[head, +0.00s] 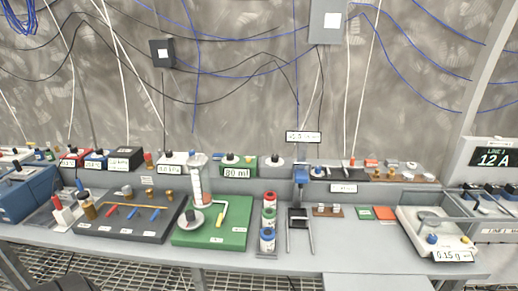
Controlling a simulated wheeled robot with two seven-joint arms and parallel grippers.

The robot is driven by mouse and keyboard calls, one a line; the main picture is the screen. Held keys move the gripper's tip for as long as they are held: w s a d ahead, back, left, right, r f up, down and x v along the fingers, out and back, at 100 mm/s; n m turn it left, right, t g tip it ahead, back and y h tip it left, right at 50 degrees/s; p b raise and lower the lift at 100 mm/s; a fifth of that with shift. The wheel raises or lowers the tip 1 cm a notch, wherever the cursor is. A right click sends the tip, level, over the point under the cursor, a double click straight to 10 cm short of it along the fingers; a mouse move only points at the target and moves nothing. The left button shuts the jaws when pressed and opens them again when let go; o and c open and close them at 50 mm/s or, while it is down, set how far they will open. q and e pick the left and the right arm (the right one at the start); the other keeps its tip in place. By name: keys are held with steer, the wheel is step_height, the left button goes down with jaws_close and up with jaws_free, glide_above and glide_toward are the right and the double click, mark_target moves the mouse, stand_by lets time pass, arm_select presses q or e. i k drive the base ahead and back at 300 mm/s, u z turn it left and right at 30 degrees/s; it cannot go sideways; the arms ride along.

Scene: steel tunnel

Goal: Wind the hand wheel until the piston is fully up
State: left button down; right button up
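A green base board (236,232) lies on the bench left of centre. A sign (236,173) behind reads 80 ml. The piston inside the cylinder is too small to make out. Neither gripper can be made out in the head view.
A dark board (130,222) with coloured parts lies left of the green board. Several small jars (268,221) stand close on its right, then a grey stand (299,228). A white balance (437,232) is at far right. The front bench strip is mostly clear.

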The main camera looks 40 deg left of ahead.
mark_target(191, 219)
steer(key=u, duration=1.8)
steer(key=k, duration=0.5)
steer(key=z, duration=0.85)
steer(key=i, duration=1.3)
steer(key=u, duration=0.85)
